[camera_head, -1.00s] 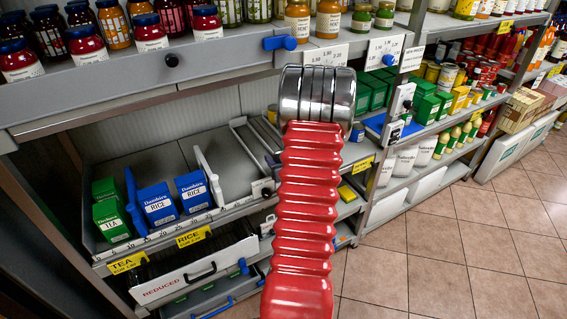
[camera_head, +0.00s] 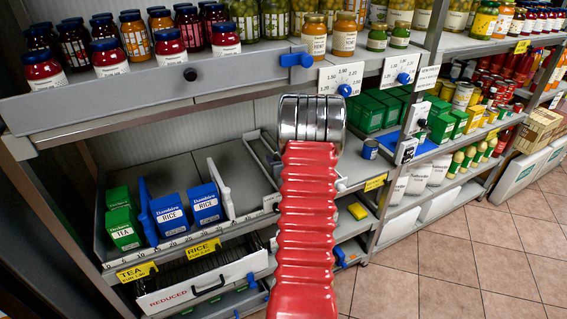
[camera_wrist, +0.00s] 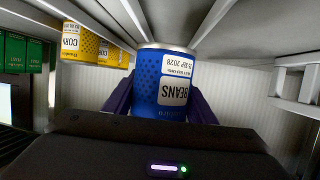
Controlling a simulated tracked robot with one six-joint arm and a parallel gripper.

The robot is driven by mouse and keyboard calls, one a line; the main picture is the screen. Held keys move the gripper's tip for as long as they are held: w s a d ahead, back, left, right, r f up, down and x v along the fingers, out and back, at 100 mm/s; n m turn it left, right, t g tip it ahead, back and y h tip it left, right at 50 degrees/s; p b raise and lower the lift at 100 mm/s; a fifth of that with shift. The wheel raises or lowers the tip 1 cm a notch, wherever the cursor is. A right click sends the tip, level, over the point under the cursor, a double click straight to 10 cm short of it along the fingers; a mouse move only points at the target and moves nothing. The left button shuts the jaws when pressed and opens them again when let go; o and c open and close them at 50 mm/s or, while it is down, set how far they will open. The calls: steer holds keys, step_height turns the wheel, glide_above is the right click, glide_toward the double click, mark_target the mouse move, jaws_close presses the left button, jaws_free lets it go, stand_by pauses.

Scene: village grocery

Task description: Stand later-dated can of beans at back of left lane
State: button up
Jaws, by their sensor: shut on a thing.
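A blue can of beans (camera_wrist: 176,80) fills the middle of the wrist view. Its label reads BEANS upside down in the picture, with a date that looks like SEP 2028. My gripper (camera_wrist: 160,108) is shut on it, with a dark purple finger on each side. In the head view my arm hides the gripper and the held can. A shelf tray with grey lanes (camera_head: 238,165) and a white divider (camera_head: 221,188) shows left of my arm; the lanes behind my arm are partly hidden.
Blue rice boxes (camera_head: 169,214) and green tea boxes (camera_head: 122,226) stand at the tray's left. A shelf of jars (camera_head: 140,90) overhangs it.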

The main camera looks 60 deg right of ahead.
steer(key=w+d, duration=0.2)
steer(key=w, duration=0.2)
steer(key=w+d, duration=0.3)
steer(key=w, duration=0.2)
steer(key=w+d, duration=0.3)
steer(key=w, duration=0.1)
steer(key=shift+w, duration=0.3)
steer(key=shift+w+d, duration=0.15)
steer(key=shift+w, duration=0.1)
steer(key=shift+f, duration=1.95)
steer(key=shift+f, duration=0.4)
steer(key=o, duration=1.3)
steer(key=shift+s, duration=0.1)
steer(key=shift+f, duration=0.1)
steer(key=shift+s, duration=0.1)
steer(key=v, duration=1.2)
steer(key=shift+s+a, duration=0.2)
steer(key=shift+a, duration=0.1)
steer(key=shift+s+a+r, duration=0.3)
